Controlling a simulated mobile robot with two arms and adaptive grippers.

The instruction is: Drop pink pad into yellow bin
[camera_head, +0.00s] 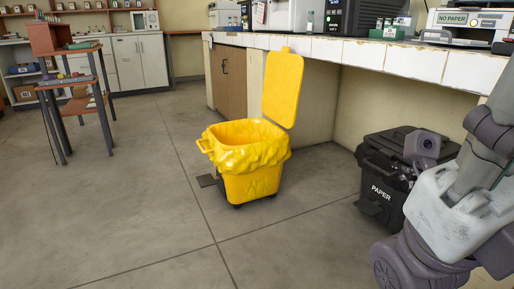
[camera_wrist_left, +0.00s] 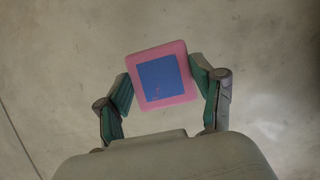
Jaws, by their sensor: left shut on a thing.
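The yellow bin (camera_head: 254,175) stands on the floor in the middle of the head view, its lid (camera_head: 283,88) raised and its top open. The pink pad (camera_wrist_left: 178,98), a rounded square with a blue square on its face, shows in the left wrist view. My left gripper (camera_wrist_left: 163,86) is shut on the pad, with a finger on either side. Grey floor lies behind the pad. The left gripper and the pad are not in the head view. My right arm is at the right edge of the head view, with no fingers visible.
A black paper bin (camera_head: 376,190) stands at the right beside my arm. A tiled counter (camera_head: 355,51) with equipment runs behind the yellow bin. A small shelf table (camera_head: 77,84) is at the far left. The floor in front of the yellow bin is clear.

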